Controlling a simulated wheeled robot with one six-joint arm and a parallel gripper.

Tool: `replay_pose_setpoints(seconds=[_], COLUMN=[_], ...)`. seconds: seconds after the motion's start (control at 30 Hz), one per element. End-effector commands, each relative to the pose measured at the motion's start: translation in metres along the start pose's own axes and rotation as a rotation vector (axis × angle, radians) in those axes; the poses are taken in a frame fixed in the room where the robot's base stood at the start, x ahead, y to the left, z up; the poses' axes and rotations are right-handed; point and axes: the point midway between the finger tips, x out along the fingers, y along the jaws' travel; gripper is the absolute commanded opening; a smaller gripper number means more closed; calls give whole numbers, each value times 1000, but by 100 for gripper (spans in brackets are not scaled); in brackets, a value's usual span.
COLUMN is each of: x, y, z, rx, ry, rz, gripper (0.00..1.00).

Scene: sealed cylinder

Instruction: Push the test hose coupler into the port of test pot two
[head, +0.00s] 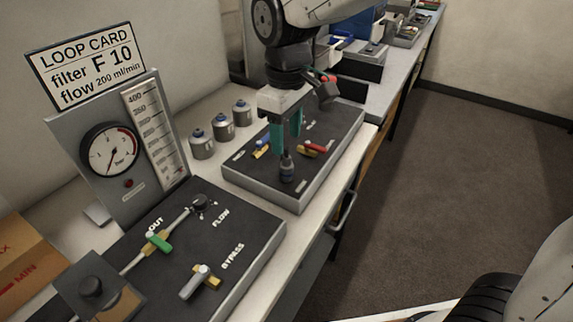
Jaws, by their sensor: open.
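My gripper (285,146), with teal fingers, is open and points down over the grey-edged dark board in the middle of the bench. A small dark blue-grey cylinder (287,169) stands upright on that board, just below the fingertips; it may be the test hose coupler, but I cannot tell. I cannot tell whether the fingers touch it. Three grey pots with dark blue tops stand in a row left of the board: a near one (202,146), a middle one (222,128) and a far one (242,113). No number is readable on them.
Yellow, blue and red-handled valves lie around the gripper on the dark board (234,177). Floor on the right is clear.

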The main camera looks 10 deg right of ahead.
Motion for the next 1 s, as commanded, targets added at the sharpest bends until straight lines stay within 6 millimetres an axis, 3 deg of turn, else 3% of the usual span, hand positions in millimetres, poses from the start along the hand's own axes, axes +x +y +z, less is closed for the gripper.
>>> replay_pose_setpoints(seconds=[0.5,1.0], x=[68,80], y=[0,0], z=[0,0], rx=[1,1], ry=[-1,1], rz=[-1,0], gripper=[49,49])
